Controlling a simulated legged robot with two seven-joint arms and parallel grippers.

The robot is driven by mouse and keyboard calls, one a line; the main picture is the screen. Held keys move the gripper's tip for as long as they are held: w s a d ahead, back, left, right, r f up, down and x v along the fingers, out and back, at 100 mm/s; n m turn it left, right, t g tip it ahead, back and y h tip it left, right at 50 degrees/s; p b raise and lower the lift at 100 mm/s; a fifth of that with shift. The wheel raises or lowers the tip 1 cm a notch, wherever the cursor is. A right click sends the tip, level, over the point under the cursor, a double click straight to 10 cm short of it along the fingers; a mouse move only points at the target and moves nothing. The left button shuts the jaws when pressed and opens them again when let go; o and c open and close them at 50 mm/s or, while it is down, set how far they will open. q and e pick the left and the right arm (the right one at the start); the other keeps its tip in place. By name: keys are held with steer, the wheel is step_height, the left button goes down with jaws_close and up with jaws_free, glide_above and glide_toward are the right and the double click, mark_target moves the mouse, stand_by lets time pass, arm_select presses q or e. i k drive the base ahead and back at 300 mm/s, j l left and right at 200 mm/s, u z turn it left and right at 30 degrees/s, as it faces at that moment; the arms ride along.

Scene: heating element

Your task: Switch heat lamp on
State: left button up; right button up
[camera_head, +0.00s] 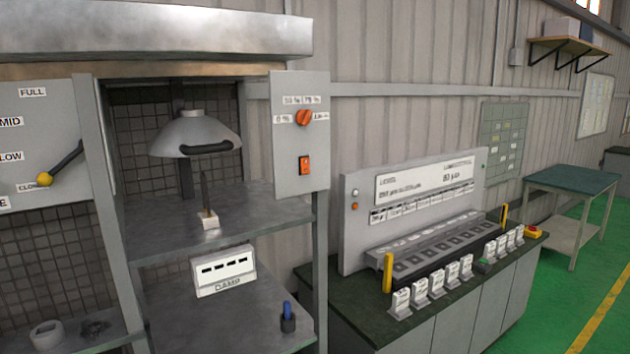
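The heat lamp (195,134) is a grey dome with a black curved handle, above a metal shelf in the left unit. A grey control panel (284,150) is at the right of the lamp. It carries an orange rotary knob (304,117) with percent labels around it and an orange rocker switch (304,165) below. I cannot tell the switch position, and no glow shows under the lamp. Neither of my grippers is in view.
A small block with an upright rod (208,215) stands under the lamp. A white box labelled "DAMP" (223,271) is below it. A lever with a yellow knob (45,179) is at left. A workbench (475,300) stands right. Space before the panel looks clear.

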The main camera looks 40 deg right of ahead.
mark_target(305, 163)
steer(key=z, duration=1.4)
